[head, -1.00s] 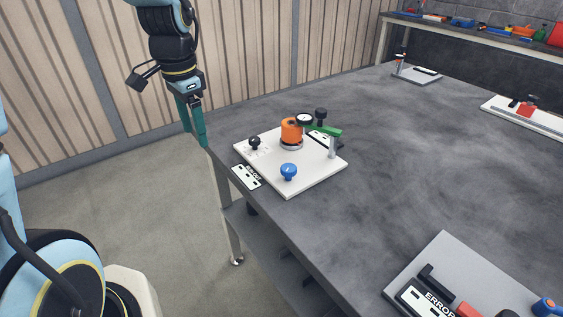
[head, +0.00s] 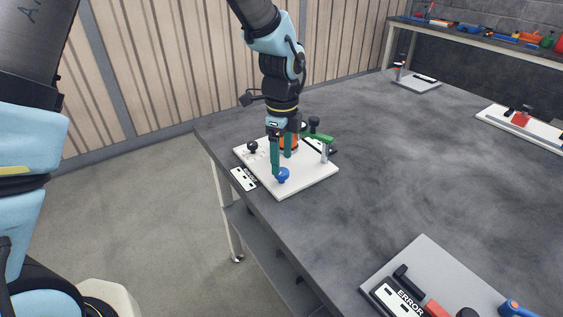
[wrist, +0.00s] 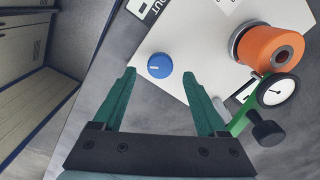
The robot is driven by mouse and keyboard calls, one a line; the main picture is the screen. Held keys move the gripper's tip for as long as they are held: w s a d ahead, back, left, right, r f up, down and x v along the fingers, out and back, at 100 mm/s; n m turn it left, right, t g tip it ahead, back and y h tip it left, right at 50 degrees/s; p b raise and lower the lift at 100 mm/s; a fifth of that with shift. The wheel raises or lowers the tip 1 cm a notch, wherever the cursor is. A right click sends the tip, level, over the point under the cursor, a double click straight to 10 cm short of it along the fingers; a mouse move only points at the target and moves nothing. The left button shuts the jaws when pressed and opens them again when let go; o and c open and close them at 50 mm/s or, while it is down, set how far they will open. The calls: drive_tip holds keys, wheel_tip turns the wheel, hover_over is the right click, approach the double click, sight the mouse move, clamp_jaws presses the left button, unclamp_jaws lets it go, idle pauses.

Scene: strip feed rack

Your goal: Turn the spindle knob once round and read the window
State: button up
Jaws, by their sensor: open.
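A blue knob (head: 283,175) with a white mark on top stands near the front corner of a white plate (head: 310,178). It also shows in the wrist view (wrist: 159,66). My gripper (head: 282,164) is open and empty, pointing down over the plate by the blue knob. In the wrist view the knob appears between the fingertips (wrist: 159,73), a little beyond them; I cannot tell their height above it. An orange roll (wrist: 268,48) sits on a grey round base, partly hidden by my gripper in the head view. I cannot make out a window reading.
A round dial (wrist: 277,91), a green arm (head: 318,138) and a black knob (head: 314,124) stand beside the roll. Another black knob (head: 252,146) is at the plate's left. A grey board (head: 415,258) marked ERROR lies in front. The table's middle is clear.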

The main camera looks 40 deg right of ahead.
sight(282, 171)
drive_tip(key=shift+f, duration=1.6)
clamp_jaws()
